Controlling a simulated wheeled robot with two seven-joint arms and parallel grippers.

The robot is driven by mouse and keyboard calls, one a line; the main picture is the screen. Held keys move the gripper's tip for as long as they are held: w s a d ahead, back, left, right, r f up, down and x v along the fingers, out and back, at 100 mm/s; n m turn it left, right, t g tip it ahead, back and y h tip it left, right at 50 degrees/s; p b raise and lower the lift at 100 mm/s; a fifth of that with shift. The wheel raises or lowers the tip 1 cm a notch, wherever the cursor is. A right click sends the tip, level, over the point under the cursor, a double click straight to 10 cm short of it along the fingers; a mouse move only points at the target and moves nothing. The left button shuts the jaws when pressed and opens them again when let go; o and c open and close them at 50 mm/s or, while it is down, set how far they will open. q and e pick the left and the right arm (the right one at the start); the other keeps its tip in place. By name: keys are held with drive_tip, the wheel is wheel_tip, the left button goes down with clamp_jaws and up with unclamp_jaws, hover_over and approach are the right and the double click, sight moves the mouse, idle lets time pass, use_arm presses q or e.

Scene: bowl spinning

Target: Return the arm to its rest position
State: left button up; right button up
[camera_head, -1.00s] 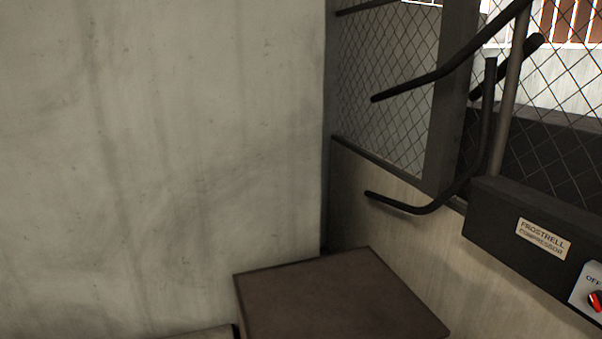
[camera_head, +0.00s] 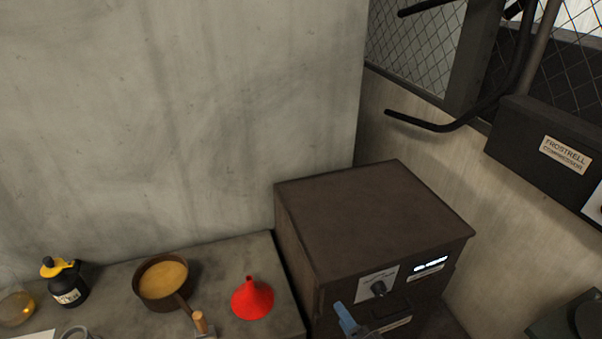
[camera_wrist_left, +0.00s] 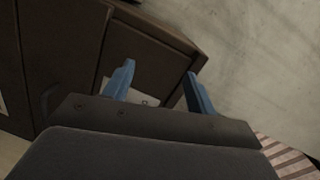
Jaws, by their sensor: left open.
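My left gripper shows at the bottom edge of the head view as a blue finger (camera_head: 345,318), in front of the dark brown cabinet (camera_head: 375,215). The rest of it and most of the arm are cut off below the frame. In the left wrist view, the two blue fingers of my left gripper (camera_wrist_left: 160,74) stand wide apart with nothing between them. The gripper is open. The cabinet's dark side (camera_wrist_left: 148,50) lies beyond the fingers. My right gripper is in neither view.
Left of the cabinet, a grey ledge (camera_head: 228,255) holds a red funnel (camera_head: 253,300), a brown pan (camera_head: 163,279) with yellowish contents and a black bottle (camera_head: 66,284) with a yellow top. Black curved bars (camera_head: 425,123) and the compressor box (camera_head: 540,145) are at the right.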

use_arm(q)
drive_tip(key=s+a+f+n+g+h, duration=0.1)
drive_tip(key=a+f+n+g, duration=0.1)
drive_tip(key=a+f+g, duration=0.45)
drive_tip(key=s+a+f+n+g+h, duration=0.1)
drive_tip(key=a+f+n, duration=0.25)
drive_tip(key=a, duration=0.65)
drive_tip(key=s+a+n+g+h, duration=0.3)
drive_tip(key=s+a+g+h, duration=0.15)
drive_tip(key=s+a, duration=0.85)
drive_tip(key=s+d+f+b+x, duration=0.1)
drive_tip(key=s+b+x, duration=0.15)
drive_tip(key=x, duration=2.45)
drive_tip(key=s+f, duration=0.4)
drive_tip(key=f, duration=0.8)
drive_tip(key=s+f+g, duration=0.1)
drive_tip(key=s+f, duration=0.4)
drive_tip(key=f, duration=0.7)
drive_tip(key=shift+f+h, duration=0.35)
drive_tip(key=shift+f, duration=0.05)
